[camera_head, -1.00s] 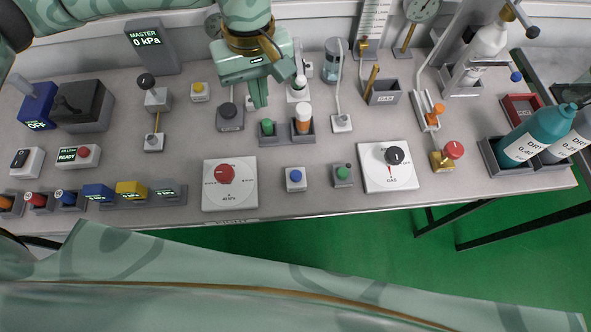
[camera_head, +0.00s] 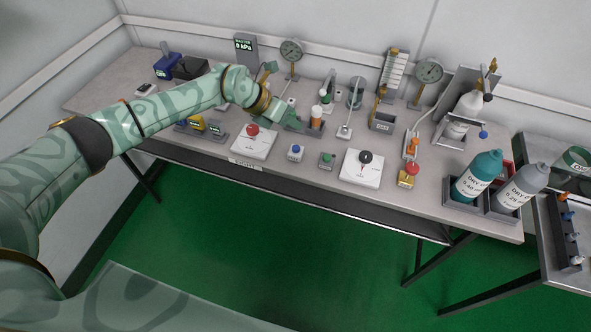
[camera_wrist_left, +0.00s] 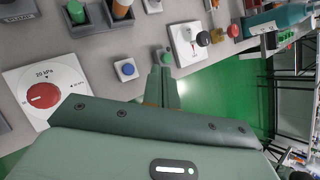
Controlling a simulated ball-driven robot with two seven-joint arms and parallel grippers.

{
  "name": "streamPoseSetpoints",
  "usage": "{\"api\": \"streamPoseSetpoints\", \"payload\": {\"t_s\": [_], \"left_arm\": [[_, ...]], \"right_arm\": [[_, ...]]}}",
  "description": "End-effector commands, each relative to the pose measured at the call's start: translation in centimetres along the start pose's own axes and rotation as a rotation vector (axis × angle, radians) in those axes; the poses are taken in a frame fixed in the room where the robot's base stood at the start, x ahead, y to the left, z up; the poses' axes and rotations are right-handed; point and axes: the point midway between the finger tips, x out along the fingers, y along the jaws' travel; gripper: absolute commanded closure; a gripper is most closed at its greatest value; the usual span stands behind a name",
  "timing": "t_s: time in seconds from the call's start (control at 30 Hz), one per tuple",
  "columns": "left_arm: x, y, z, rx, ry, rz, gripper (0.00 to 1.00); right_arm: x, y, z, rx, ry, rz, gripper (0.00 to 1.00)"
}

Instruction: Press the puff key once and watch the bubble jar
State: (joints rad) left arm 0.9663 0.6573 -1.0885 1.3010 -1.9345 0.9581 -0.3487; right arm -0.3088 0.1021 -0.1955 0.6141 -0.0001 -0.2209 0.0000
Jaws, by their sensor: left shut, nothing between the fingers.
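A glass jar (camera_head: 355,92) with a dark top stands at the back of the bench; I take it for the bubble jar. A blue button box (camera_head: 295,151) and a green button box (camera_head: 327,159) sit near the front edge between two dials. I cannot read which is the puff key. My left gripper (camera_head: 299,125) is shut and empty above the bench, behind the blue button in the head view. In the left wrist view its fingertips (camera_wrist_left: 163,73) overlap the green button box (camera_wrist_left: 163,56), right of the blue button (camera_wrist_left: 125,69). Contact cannot be told. My right gripper is out of view.
A red-knob dial (camera_head: 252,133) and a black-knob dial (camera_head: 364,160) flank the buttons. Vials (camera_head: 317,115) stand behind them. Teal (camera_head: 477,175) and grey bottles (camera_head: 519,188) stand at the right. The green floor (camera_head: 290,240) before the bench is clear.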

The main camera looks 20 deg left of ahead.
Motion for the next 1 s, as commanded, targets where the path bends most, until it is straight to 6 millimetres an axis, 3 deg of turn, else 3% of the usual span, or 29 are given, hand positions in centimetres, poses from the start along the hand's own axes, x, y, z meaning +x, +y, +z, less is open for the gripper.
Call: {"api": "streamPoseSetpoints", "payload": {"t_s": [0.1,0.3,0.77,1.0], "left_arm": [[0.0,1.0,1.2,-0.16,-0.067,0.019,1.0],[-0.1,1.2,2.0,-0.309,-0.115,0.018,1.0],[0.0,1.2,1.9,-0.329,-0.114,0.016,1.0],[1.5,1.9,0.8,-0.33,-0.112,0.016,1.0]], "right_arm": [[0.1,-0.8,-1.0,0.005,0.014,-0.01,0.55],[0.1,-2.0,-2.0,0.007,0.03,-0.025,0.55],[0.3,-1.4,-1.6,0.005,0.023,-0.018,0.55],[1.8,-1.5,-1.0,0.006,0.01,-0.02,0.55]]}}
